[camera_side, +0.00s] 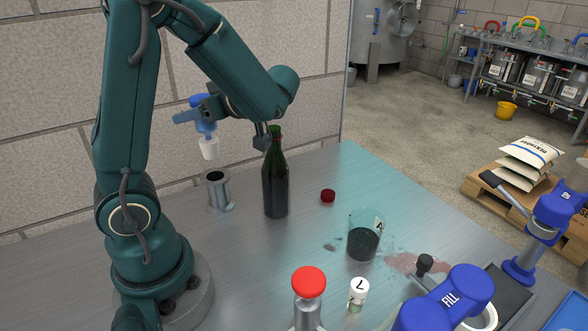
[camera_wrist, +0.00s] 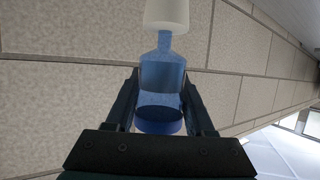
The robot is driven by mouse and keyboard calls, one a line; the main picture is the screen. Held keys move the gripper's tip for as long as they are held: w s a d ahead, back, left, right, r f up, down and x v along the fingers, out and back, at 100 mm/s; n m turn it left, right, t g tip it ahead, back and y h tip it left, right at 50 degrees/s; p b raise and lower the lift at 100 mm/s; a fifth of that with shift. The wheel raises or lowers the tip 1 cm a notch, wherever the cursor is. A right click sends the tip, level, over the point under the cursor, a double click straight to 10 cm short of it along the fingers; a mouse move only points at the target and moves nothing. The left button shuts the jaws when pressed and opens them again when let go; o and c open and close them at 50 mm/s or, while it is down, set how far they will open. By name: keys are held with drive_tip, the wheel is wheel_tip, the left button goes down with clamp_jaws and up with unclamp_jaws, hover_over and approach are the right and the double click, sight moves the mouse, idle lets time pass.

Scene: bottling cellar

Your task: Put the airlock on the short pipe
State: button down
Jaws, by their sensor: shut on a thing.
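The airlock (camera_side: 206,127) is blue and see-through, with a blue cap on top and a white bung at its lower end. My gripper (camera_side: 201,113) is shut on its body and holds it in the air, roughly upright. In the wrist view the airlock (camera_wrist: 162,75) lies between the two fingers, with the white bung at the top edge. The short pipe (camera_side: 218,193) is a grey metal tube with a flared, open top, standing on the bench near the wall. The bung is above the pipe's mouth and slightly left in the side view, with a clear gap between.
A dark green bottle (camera_side: 275,185) stands close to the right of the pipe. The block wall (camera_side: 60,100) rises behind.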

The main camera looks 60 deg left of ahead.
sight(208, 133)
drive_tip(key=shift+f, duration=2.25)
drive_tip(key=shift+f, duration=0.1)
drive_tip(key=shift+c, duration=1.2)
unclamp_jaws()
